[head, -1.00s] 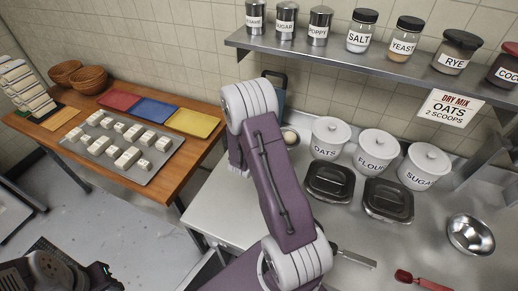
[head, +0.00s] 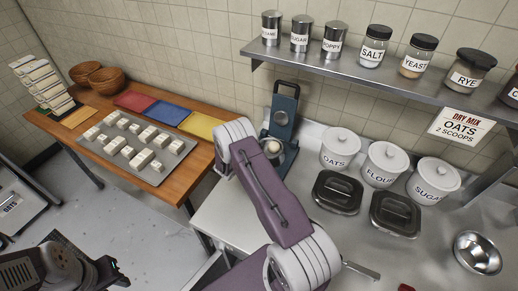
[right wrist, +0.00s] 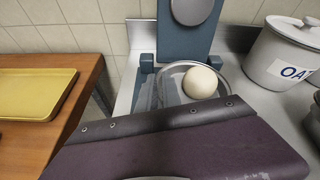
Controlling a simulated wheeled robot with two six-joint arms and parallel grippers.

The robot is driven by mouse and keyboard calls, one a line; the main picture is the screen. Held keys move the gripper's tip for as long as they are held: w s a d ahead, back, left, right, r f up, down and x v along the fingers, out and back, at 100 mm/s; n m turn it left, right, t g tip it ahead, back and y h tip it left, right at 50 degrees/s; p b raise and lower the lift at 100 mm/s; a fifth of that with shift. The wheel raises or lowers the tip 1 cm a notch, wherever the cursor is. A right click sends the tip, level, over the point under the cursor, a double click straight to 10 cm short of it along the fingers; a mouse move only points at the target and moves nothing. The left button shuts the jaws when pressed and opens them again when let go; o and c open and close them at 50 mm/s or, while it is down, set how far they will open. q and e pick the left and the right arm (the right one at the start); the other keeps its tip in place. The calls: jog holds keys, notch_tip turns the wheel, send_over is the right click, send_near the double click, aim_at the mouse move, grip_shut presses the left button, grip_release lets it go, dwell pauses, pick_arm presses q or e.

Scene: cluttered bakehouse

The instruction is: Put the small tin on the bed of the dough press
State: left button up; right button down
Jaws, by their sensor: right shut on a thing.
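The dough press (head: 285,105) is blue with a round plate on its upright back, at the counter's left end in the head view. A small round tin (head: 291,159) with a pale dough ball (head: 273,147) in it is at the press's bed. The right wrist view shows the tin (right wrist: 166,90) and ball (right wrist: 200,82) in front of the press (right wrist: 185,38). My right gripper (head: 270,160) is shut on the tin, its fingers mostly hidden by my purple arm. Whether the tin touches the bed is hidden. My left gripper (head: 100,272) is at bottom left, clear of everything, its jaws unclear.
White jars (head: 340,148) labelled oats, flour and sugar and black lidded boxes (head: 338,190) stand right of the press. A shelf (head: 365,88) with jars overhangs the counter. A wooden table (head: 190,172) with a tray of dough pieces is at left. A steel bowl (head: 477,253) is at right.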

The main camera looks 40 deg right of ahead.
notch_tip(320, 180, down, 3)
jog(key=shift+r+p, duration=0.1)
jog(key=shift+p, duration=0.2)
jog(key=shift+f, duration=0.45)
jog(key=c, duration=1.5)
grip_release()
